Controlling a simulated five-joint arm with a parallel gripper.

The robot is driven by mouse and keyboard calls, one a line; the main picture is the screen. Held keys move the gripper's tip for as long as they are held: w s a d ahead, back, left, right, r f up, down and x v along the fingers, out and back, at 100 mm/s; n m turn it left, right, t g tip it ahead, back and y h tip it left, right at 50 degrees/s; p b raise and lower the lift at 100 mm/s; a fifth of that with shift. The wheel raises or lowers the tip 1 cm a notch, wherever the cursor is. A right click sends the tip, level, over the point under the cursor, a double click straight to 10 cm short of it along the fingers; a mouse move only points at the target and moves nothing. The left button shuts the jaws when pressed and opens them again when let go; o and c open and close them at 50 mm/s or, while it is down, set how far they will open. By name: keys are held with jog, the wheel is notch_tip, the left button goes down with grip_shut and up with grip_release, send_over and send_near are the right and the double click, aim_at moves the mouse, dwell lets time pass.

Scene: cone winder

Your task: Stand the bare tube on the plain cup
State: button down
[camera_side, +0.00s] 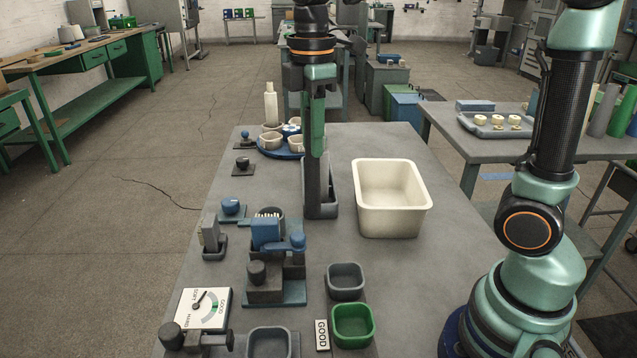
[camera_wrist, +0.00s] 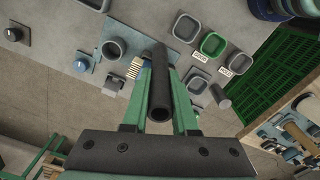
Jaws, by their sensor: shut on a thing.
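My gripper (camera_wrist: 160,85) is shut on a dark grey hollow tube, the bare tube (camera_wrist: 160,92), which lies between its two green fingers. In the side view my gripper (camera_side: 316,145) hangs over the middle of the table, pointing down. A dark upright shape under it seems to be the tube, with a grey tray around its foot. Several pale cups (camera_side: 299,143) sit on a blue round plate (camera_side: 277,154) at the back left. A cream tube (camera_side: 271,106) stands upright there. I cannot tell which cup is the plain one.
A cream bin (camera_side: 391,226) stands right of my gripper. A blue and grey device (camera_side: 266,232) is at front left, near a dial box (camera_side: 203,308). A grey cup (camera_side: 346,281) and a green cup (camera_side: 352,340) are at the front. The table's right front is clear.

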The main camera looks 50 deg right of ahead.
jog(key=s+f, duration=0.8)
jog(key=f, duration=0.1)
jog(key=shift+f, duration=0.3)
jog(key=shift+d+f, duration=0.1)
jog(key=shift+f, duration=0.05)
dwell(1.1)
jog(key=shift+f, duration=1.5)
jog(key=shift+f, duration=0.7)
